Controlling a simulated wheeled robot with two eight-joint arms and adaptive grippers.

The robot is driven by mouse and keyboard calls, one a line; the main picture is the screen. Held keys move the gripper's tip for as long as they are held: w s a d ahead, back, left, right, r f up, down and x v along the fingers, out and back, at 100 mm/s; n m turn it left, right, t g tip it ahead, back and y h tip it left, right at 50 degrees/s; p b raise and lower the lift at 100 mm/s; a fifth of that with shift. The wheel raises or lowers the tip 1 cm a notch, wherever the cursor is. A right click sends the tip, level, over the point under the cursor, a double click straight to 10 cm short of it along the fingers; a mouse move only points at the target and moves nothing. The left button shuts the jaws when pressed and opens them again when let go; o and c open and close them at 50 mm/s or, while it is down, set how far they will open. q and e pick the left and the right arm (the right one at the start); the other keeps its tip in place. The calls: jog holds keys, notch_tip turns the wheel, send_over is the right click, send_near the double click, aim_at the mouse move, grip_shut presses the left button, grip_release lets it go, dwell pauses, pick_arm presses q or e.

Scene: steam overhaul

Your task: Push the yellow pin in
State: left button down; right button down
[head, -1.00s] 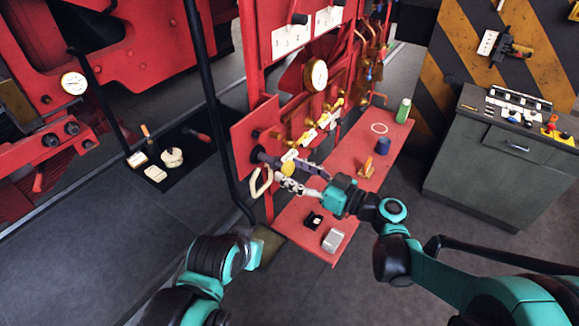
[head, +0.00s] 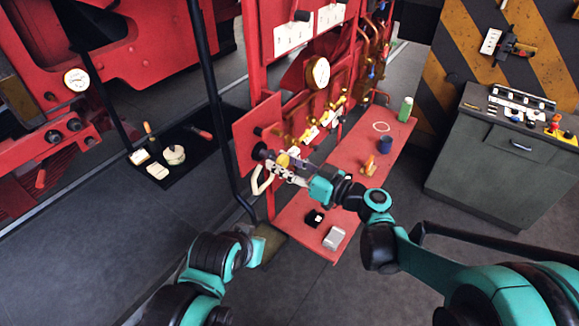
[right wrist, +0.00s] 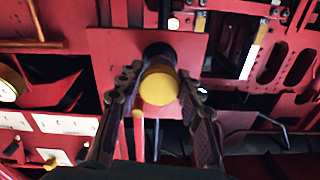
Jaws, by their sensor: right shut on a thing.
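The yellow pin (right wrist: 158,85) has a round yellow head and points toward a dark round socket (right wrist: 158,50) in a red plate. In the head view the yellow head (head: 283,160) shows at the red plate (head: 258,132), left of the gauge panel. My right gripper (head: 284,168) is at the pin. In the right wrist view its two dark fingers (right wrist: 158,92) stand on either side of the yellow head, shut on it. How deep the pin sits is hidden.
A cream loop handle (head: 262,182) hangs just beside the gripper. A black upright rail (head: 215,110) stands at left. A grey cabinet (head: 490,165) is at right.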

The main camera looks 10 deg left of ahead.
aim_at(273, 156)
jog(key=x, duration=0.3)
jog(key=shift+d, duration=0.15)
jog(key=c, duration=1)
grip_release()
jog(key=v, duration=1.1)
jog(key=shift+s+d, duration=0.2)
jog(key=shift+d, duration=0.15)
